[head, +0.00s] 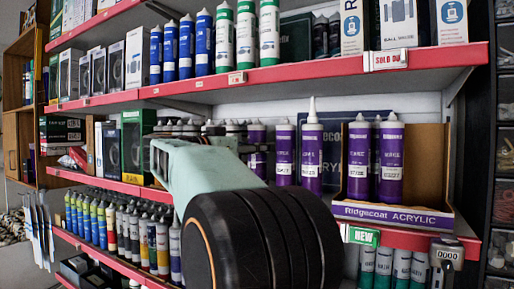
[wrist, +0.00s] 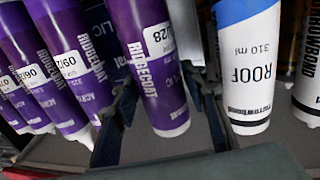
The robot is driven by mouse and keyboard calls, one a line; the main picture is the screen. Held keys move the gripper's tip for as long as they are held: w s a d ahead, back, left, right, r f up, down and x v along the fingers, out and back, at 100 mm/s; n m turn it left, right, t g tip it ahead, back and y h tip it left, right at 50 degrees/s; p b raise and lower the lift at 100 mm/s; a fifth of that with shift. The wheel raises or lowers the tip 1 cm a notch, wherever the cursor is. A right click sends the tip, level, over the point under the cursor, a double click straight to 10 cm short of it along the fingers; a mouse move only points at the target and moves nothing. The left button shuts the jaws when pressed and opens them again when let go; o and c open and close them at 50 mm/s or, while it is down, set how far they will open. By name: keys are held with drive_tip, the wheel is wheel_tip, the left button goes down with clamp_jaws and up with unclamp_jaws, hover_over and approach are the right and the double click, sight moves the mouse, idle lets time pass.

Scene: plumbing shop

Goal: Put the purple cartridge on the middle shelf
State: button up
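Several purple cartridges stand on the middle shelf (head: 215,194) in the head view. Two of them, a left one (head: 284,155) and one with a long nozzle (head: 310,160), are in clear sight right of my gripper (head: 263,148). Another purple cartridge (head: 257,133) is partly hidden at my fingers. In the wrist view, a purple cartridge (wrist: 152,65) lies between the two dark fingers of my gripper (wrist: 165,115). The fingertips are close to both its sides. I cannot tell whether they press on it.
An open display box (head: 400,217) with purple cartridges stands right of my gripper. A white and blue cartridge (wrist: 248,70) is close beside my right finger in the wrist view; more purple ones (wrist: 75,65) are on the left. The upper shelf (head: 240,78) overhangs.

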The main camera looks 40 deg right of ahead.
drive_tip(key=shift+o, duration=0.8)
drive_tip(key=s+a+b, duration=0.1)
drive_tip(key=s+a, duration=0.1)
drive_tip(key=a, duration=0.9)
drive_tip(key=shift+s+a+r+b, duration=0.2)
drive_tip(key=shift+a+b, duration=0.1)
drive_tip(key=shift+a, duration=0.1)
